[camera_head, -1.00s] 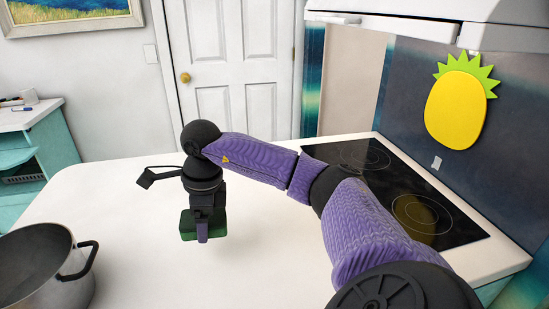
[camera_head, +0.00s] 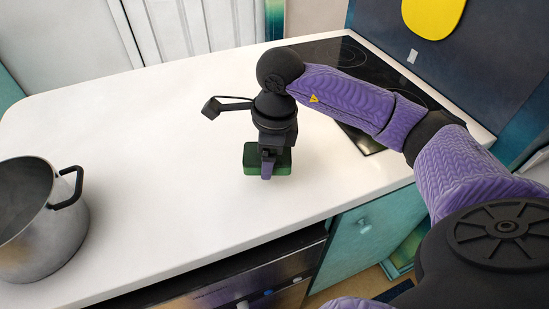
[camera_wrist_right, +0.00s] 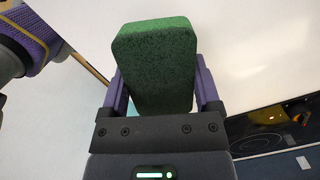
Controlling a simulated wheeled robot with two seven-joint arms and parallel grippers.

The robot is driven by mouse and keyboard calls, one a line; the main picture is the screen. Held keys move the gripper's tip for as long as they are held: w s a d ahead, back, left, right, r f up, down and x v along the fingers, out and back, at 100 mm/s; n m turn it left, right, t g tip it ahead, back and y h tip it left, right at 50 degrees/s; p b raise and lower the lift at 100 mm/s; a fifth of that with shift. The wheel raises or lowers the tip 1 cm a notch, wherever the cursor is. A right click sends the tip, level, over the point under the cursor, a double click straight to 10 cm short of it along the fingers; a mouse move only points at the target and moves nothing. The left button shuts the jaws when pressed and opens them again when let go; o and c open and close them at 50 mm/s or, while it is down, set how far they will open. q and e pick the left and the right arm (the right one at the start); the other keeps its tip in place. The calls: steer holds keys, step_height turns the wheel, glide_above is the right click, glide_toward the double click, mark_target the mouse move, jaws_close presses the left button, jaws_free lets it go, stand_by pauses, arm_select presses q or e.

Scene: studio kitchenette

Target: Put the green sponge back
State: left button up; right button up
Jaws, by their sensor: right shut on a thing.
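The green sponge (camera_head: 283,167) is held between the fingers of my right gripper (camera_head: 267,170) over the white counter in the head view. In the right wrist view the sponge (camera_wrist_right: 155,65) fills the space between the two purple fingers of the gripper (camera_wrist_right: 160,90), which touch its sides. The head view does not settle whether the sponge touches the counter or hangs just above it. My left gripper is in neither view.
A metal pot (camera_head: 45,225) with a black handle stands at the left of the counter (camera_head: 150,130). A black cooktop (camera_head: 345,75) lies at the back right. An appliance front (camera_head: 240,285) is below the counter's front edge. The counter's middle is clear.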

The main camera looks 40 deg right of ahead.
step_height(320, 180, down, 4)
steer(key=shift+f+b, duration=0.25)
steer(key=shift+b, duration=0.3)
steer(key=shift+f, duration=0.15)
steer(key=o, duration=0.9)
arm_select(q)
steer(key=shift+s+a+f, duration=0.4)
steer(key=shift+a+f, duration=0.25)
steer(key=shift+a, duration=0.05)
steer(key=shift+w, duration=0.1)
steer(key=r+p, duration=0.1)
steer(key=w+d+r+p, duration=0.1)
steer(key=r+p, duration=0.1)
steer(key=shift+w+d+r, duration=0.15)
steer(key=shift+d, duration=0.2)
arm_select(e)
steer(key=r, duration=0.8)
steer(key=d+r, duration=0.1)
steer(key=r, duration=0.3)
steer(key=shift+s+d+r, duration=0.1)
steer(key=shift+s+r, duration=0.1)
steer(key=shift+s, duration=0.2)
